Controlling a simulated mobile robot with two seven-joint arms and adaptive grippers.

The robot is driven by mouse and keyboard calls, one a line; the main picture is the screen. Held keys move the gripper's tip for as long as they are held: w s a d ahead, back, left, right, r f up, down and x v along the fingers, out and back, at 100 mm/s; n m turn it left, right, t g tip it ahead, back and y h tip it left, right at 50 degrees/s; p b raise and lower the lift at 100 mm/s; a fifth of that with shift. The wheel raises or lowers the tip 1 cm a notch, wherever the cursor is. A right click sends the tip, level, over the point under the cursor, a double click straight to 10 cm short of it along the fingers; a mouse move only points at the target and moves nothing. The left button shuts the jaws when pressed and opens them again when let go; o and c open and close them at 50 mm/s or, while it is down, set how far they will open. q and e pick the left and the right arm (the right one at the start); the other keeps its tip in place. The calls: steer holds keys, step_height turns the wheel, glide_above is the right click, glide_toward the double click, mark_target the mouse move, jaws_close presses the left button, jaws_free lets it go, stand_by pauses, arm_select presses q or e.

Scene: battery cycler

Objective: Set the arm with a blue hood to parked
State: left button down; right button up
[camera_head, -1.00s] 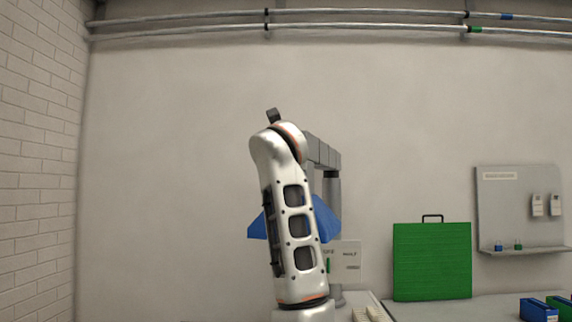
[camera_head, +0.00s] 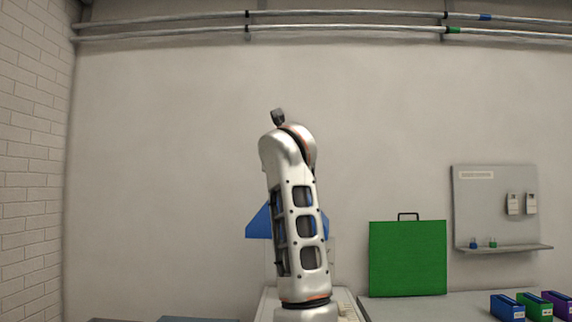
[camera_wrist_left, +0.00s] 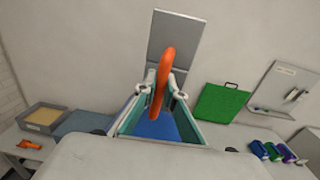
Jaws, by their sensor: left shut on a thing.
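The blue hood shows as blue wedges either side of my left arm in the head view (camera_head: 260,223), and as a blue surface below the gripper in the left wrist view (camera_wrist_left: 157,128). A grey flat arm link (camera_wrist_left: 183,32) rises behind it in the wrist view. In the head view my own arm hides the gripper, the handle and most of the hood. My right gripper is in neither view.
A green board (camera_head: 407,258) stands on the bench at right, beside a wall panel with a shelf (camera_head: 497,247). Blue (camera_head: 507,308), green and purple boxes sit farther right. The wrist view shows a tray (camera_wrist_left: 43,118) and an orange object (camera_wrist_left: 29,145) at left.

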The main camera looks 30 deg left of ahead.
arm_select(q)
steer(key=shift+w+d, duration=0.1)
steer(key=shift+d, duration=0.1)
stand_by(0.3)
steer(key=c, duration=2.1)
jaws_free()
step_height(320, 180, up, 10)
steer(key=shift+r, duration=0.1)
